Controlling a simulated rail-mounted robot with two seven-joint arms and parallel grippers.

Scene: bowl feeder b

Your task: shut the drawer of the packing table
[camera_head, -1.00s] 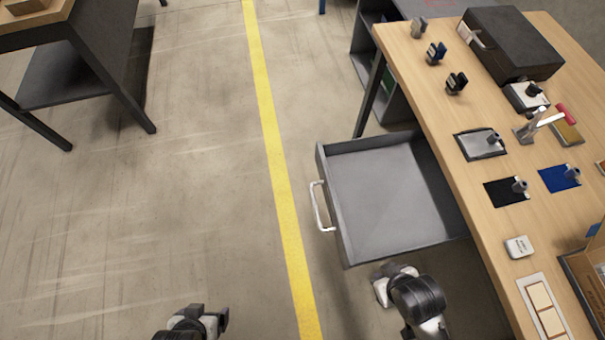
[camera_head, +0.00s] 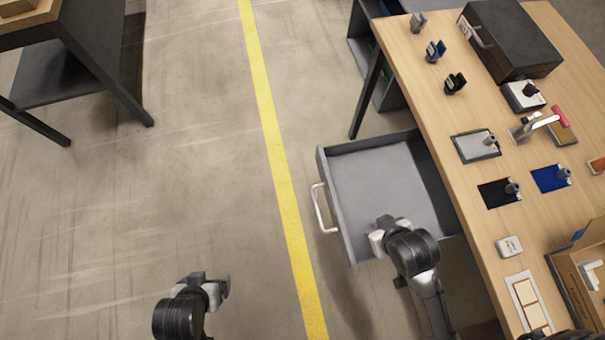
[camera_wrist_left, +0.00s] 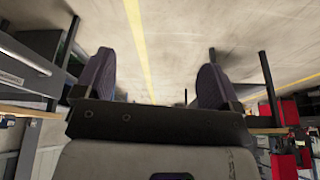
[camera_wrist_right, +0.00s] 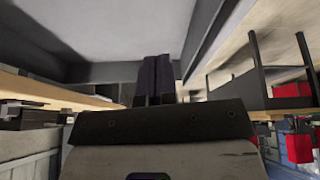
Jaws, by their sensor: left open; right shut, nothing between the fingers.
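The packing table (camera_head: 467,112) is at the right in the head view. Its grey drawer (camera_head: 375,185) stands pulled out to the left and looks empty. The drawer's pale bar handle (camera_head: 322,208) is on its left front face. My right gripper (camera_head: 382,232) is shut and empty; in the head view it overlaps the drawer's near side, apart from the handle. Its closed fingers (camera_wrist_right: 155,75) show in the right wrist view with grey panels behind. My left gripper (camera_head: 208,282) is open and empty above the floor, left of the yellow line and away from the drawer.
The tabletop holds a black case (camera_head: 508,42), several small tools, coloured mats and an open cardboard box (camera_head: 580,275). Another table (camera_head: 75,60) stands at the upper left. The floor (camera_head: 190,190) left of the drawer is clear, crossed by a yellow line (camera_head: 272,140).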

